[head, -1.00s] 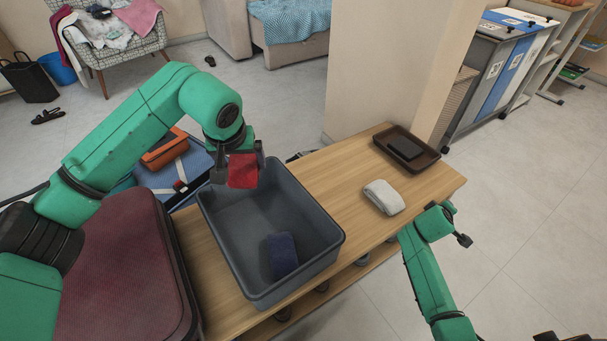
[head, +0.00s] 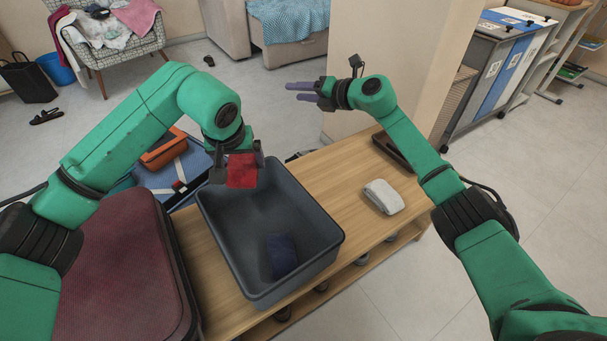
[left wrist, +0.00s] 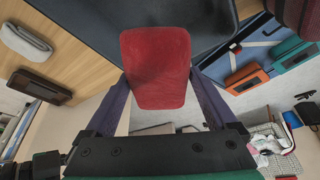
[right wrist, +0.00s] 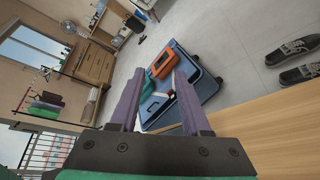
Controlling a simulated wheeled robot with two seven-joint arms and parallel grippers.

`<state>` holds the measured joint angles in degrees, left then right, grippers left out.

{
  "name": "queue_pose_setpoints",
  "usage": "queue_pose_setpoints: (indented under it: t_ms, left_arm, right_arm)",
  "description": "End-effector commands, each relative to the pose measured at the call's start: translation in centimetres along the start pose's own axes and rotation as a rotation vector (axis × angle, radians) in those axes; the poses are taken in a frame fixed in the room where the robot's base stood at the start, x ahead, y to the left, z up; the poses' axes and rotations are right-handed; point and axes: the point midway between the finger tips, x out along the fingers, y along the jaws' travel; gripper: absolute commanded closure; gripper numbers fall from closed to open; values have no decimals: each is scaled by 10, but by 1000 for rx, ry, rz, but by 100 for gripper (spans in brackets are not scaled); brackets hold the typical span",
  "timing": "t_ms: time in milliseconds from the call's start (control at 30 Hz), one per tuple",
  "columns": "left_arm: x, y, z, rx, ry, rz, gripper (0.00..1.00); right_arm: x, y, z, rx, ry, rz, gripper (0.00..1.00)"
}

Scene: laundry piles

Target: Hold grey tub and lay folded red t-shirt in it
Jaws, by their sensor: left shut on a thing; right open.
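The folded red t-shirt (head: 242,170) is held in my left gripper (head: 240,172), above the far left end of the grey tub. In the left wrist view the red t-shirt (left wrist: 157,66) sits between the two fingers. The grey tub (head: 335,240) stands on the wooden bench, with a folded dark blue cloth (head: 281,256) inside at its near end. My right gripper (head: 305,92) is open and empty, raised beyond the bench's far side with its fingers pointing left. It is apart from the tub.
A folded light grey cloth (head: 383,197) lies on the wooden bench (head: 338,170), right of the tub. A brown tray (head: 388,146) behind it is partly hidden by my right arm. A maroon suitcase (head: 125,270) stands left of the tub, and an open blue suitcase (head: 165,178) lies behind.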

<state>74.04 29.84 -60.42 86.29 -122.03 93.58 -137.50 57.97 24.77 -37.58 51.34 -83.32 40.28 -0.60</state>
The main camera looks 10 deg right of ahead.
Motion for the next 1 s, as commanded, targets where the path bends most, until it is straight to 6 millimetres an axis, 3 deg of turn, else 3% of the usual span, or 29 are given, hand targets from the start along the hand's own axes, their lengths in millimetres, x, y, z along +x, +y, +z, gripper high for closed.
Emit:
queue_pose_setpoints:
  t_ms: [67,100,200,300,400,500,667,1000]
  left_arm:
    - [0,0,0,0,1,0,74]
    - [0,0,0,0,1,0,74]
    - [0,0,0,0,1,0,74]
    - [0,0,0,0,1,0,74]
    - [0,0,0,0,1,0,74]
    - [0,0,0,0,1,0,74]
    - [0,0,0,0,1,0,74]
    - [0,0,0,0,1,0,74]
  right_arm:
    - [5,7,-51,-154,248,-108,53]
    - [2,0,-79,-229,386,-192,53]
    - [-21,-24,-139,-388,691,-414,53]
    - [-48,-40,-175,-511,908,-599,53]
    - [-66,-49,-189,-577,1017,-715,53]
    - [-72,-55,-195,-593,1051,-752,53]
    - [-64,-75,-210,-592,1055,-750,53]
    - [-40,-134,-252,-591,1051,-746,53]
